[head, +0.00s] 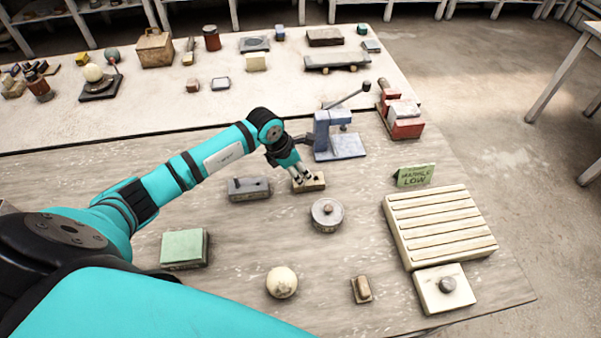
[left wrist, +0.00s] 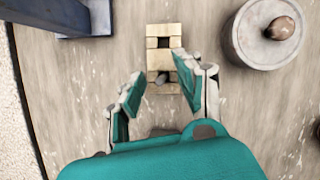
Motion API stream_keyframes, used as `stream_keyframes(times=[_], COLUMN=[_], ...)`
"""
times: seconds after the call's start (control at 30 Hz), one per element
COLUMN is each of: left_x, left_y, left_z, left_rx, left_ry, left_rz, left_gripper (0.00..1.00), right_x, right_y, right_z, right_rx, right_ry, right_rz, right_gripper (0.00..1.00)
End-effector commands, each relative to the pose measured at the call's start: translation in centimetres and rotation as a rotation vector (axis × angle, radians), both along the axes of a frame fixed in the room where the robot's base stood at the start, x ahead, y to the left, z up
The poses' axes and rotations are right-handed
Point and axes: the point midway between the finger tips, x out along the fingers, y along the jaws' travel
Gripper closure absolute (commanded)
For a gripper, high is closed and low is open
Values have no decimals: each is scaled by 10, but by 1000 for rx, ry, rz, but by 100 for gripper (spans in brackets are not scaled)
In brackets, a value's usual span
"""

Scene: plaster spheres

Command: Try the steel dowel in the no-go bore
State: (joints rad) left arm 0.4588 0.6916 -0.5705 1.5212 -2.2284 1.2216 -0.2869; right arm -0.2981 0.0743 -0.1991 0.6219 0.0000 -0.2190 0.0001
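A tan bore block (head: 315,184) lies on the near table, beneath my left gripper (head: 300,174). The left wrist view shows the block (left wrist: 159,30) with two dark openings. The farther opening looks empty. A small grey piece, which looks like the end of the steel dowel (left wrist: 162,77), shows at the nearer opening; how deep it sits cannot be told. My left gripper (left wrist: 160,80) is open, with its fingers apart on either side of the block's near end and no visible contact with the dowel. My right gripper is not in view.
A blue press (head: 338,145) stands just behind the block. A round grey lidded weight (head: 327,215) is at its right front, and a grey metal block (head: 249,189) at its left. A slatted tray (head: 440,225) and a green sign (head: 414,176) stand farther right.

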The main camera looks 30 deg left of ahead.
Motion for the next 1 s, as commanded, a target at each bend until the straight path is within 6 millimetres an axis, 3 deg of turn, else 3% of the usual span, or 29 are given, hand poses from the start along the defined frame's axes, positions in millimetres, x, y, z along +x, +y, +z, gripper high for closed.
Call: stream_keyframes(times=[0.3, 0.6, 1.0], left_x=[2, 2, 2], left_y=[-2, -2, -2], left_z=[-7, -7, -5], left_rx=[0, 1, 0], left_ry=[1, 1, 0], left_rz=[-1, 0, -1], left_gripper=[65, 100, 100], right_x=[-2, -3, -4], right_y=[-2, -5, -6], right_z=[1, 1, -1], right_rx=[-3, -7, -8], right_ry=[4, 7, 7], right_rz=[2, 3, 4], right_gripper=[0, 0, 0])
